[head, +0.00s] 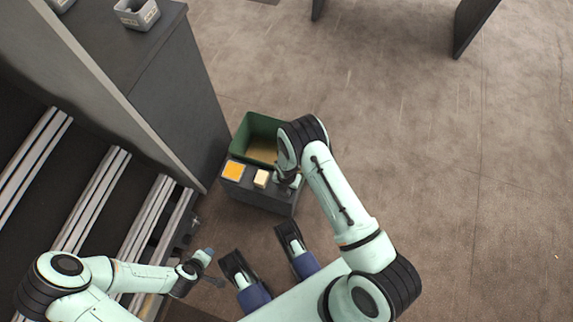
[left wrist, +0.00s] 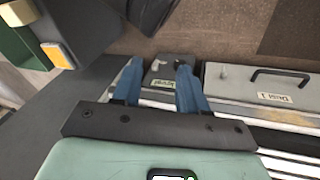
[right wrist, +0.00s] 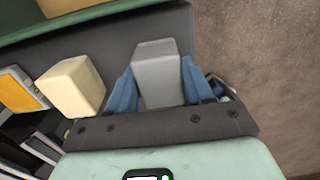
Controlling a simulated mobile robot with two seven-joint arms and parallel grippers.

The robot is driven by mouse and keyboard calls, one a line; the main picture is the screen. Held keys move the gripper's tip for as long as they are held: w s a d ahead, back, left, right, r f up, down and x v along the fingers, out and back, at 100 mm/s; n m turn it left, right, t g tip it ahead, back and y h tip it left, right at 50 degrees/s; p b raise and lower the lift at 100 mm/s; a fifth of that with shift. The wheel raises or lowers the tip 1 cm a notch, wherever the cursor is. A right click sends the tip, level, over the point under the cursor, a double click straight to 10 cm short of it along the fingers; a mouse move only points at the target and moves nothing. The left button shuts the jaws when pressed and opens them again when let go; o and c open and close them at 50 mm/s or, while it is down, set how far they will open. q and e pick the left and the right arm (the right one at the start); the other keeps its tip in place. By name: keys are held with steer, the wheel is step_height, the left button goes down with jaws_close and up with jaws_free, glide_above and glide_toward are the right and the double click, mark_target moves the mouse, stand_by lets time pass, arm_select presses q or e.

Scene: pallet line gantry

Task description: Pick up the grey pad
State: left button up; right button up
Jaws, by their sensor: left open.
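The grey pad (right wrist: 160,72) is a pale grey block. In the right wrist view it stands between the two blue fingers of my right gripper (right wrist: 160,90), with a finger close along each side. I cannot tell whether the fingers press on it. In the head view my right gripper (head: 289,182) is at the right end of a dark grey stand (head: 262,198), and the pad is hidden there. My left gripper (left wrist: 158,80) is open and empty. In the head view it is at the lower left (head: 207,264), away from the stand.
A cream block (head: 261,178) and an orange-faced block (head: 233,170) sit on the stand, left of the grey pad. A green bin (head: 240,138) adjoins the stand's far side. Labelled cases (left wrist: 255,85) lie near my left gripper. Open floor (head: 430,160) lies to the right.

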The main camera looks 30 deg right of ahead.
steer(key=c, duration=0.3)
steer(key=shift+r, duration=0.15)
steer(key=shift+c, duration=0.2)
arm_select(q)
steer(key=s+d+r+g+h+p, duration=0.1)
steer(key=s+d+r+p, duration=0.3)
steer(key=s, duration=0.4)
step_height(320, 180, up, 2)
steer(key=shift+s+m+g+h+p, duration=0.2)
steer(key=shift+m+g+h+p, duration=0.1)
steer(key=shift+g+p, duration=0.45)
arm_select(e)
step_height(320, 180, up, 20)
arm_select(q)
steer(key=shift+d, duration=0.1)
arm_select(e)
steer(key=shift+o, duration=1.3)
steer(key=shift+c, duration=0.7)
